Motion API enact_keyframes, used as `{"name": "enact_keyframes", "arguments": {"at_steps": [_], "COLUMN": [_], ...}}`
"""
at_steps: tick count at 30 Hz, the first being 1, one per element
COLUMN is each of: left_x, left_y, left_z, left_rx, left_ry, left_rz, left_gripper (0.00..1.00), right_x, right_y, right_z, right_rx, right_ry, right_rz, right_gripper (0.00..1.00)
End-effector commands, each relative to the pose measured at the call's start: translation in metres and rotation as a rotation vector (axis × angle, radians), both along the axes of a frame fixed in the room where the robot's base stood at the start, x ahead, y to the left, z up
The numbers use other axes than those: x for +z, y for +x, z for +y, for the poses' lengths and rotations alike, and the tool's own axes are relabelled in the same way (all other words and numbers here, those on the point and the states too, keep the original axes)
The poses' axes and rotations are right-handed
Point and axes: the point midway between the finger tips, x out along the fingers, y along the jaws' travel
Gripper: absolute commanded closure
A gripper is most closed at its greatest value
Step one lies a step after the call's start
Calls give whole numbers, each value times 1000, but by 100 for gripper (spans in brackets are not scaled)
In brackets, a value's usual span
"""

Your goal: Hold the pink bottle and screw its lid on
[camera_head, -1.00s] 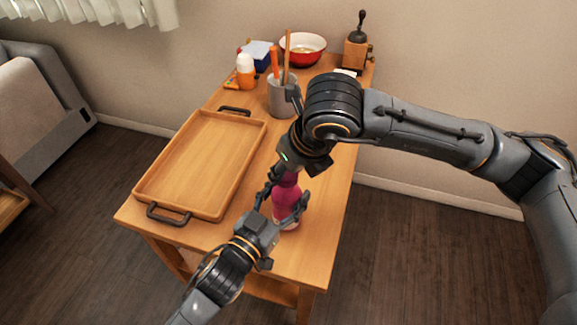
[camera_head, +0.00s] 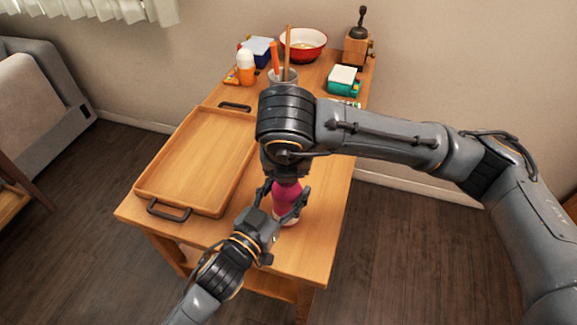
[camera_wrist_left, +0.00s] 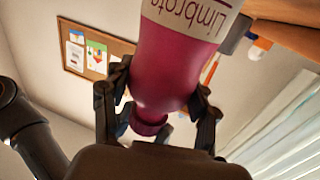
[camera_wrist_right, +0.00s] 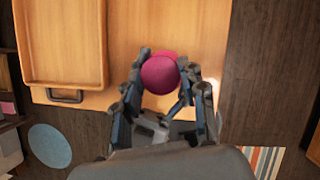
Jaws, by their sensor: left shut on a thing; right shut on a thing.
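The pink bottle (camera_head: 287,197) stands upright near the table's front right corner. My left gripper (camera_head: 283,199) is shut around its body from the front. In the left wrist view the bottle (camera_wrist_left: 172,70) appears upside down with a white label, and my left gripper (camera_wrist_left: 162,88) has a finger on each side. My right gripper (camera_wrist_right: 161,76) points down over the bottle and is shut on the round pink lid (camera_wrist_right: 160,72), seen from above. The right forearm hides the bottle's top in the head view, so I cannot tell how the lid sits on the neck.
A wooden tray (camera_head: 150,190) with dark handles lies to the left of the bottle. Behind stand a grey utensil cup (camera_head: 280,77), a red bowl (camera_head: 316,53), a teal box (camera_head: 343,88), an orange-white bottle (camera_head: 245,72) and a grinder (camera_head: 357,48). The table's right edge is close.

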Motion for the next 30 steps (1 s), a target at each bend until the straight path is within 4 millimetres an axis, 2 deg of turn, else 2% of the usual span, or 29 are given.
{"name": "enact_keyframes", "arguments": {"at_steps": [3, 11, 18, 21, 25, 30], "left_x": [0, 0, 0, 0, 0, 0], "left_y": [0, 0, 0, 0, 0, -1], "left_z": [0, 0, 0, 0, -1, -1], "left_rx": [-1, -1, -1, -1, -1, -1], "left_ry": [1, 1, 1, 1, 1, 0], "left_rz": [-1, -1, -1, -1, -1, 0], "left_gripper": [100, 100, 100, 100, 100, 100], "right_x": [1, 2, 0, 0, 0, 0], "right_y": [1, 3, 7, 8, 8, 8], "right_z": [4, 6, 7, 7, 7, 7], "right_rx": [-253, -772, -1328, -1512, -1638, -1662], "right_ry": [-1, -5, -4, -2, -2, -1], "right_rz": [-1, -8, -5, -5, -5, -6], "right_gripper": [71, 71, 71, 71, 71, 71]}}
